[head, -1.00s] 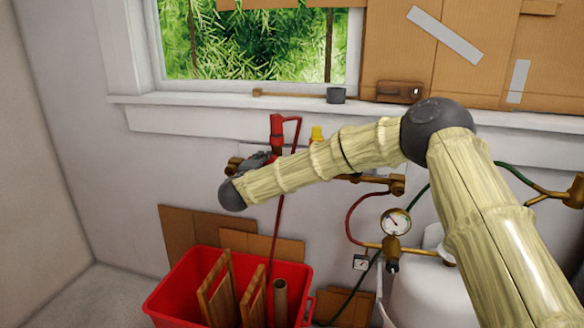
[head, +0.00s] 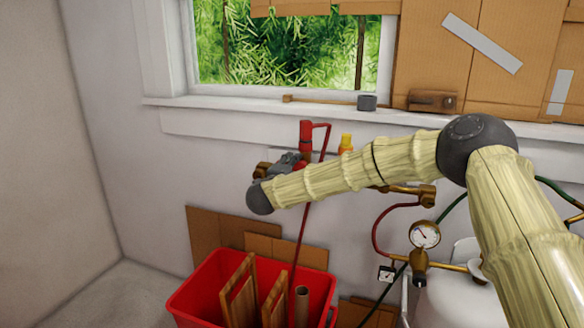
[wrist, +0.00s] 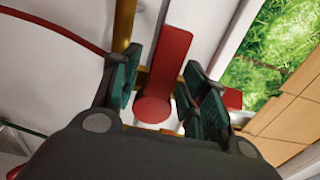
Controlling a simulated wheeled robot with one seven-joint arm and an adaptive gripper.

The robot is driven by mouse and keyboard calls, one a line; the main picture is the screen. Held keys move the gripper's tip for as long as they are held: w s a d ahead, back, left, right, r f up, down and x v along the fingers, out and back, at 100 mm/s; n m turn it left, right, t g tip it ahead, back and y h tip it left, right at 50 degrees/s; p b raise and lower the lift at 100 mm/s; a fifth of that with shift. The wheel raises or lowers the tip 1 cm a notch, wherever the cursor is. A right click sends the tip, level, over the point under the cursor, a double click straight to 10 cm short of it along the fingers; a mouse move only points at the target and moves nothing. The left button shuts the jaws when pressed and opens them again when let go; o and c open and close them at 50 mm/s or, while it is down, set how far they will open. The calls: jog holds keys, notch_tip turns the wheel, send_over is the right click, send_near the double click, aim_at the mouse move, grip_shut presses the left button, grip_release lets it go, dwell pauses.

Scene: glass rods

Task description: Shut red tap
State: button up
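The red tap (head: 305,138) is on the brass pipe on the wall below the window, with a red hose beside it. In the wrist view its flat red lever (wrist: 172,55) ends in a round red part (wrist: 153,109). My gripper (wrist: 160,82) is open, with its dark green-padded fingers on either side of the lever. Gaps show between the fingers and the lever. In the head view my gripper (head: 288,162) is at the tap, partly hidden by my wrist.
A yellow tap (head: 346,143) is just right of the red one. Below are a red crate (head: 207,287) holding wooden frames and a tube, and a pressure gauge (head: 424,234) by a white tank (head: 455,300). The window sill (head: 240,108) runs above.

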jog(key=v, duration=1.2)
jog(key=shift+f, duration=0.1)
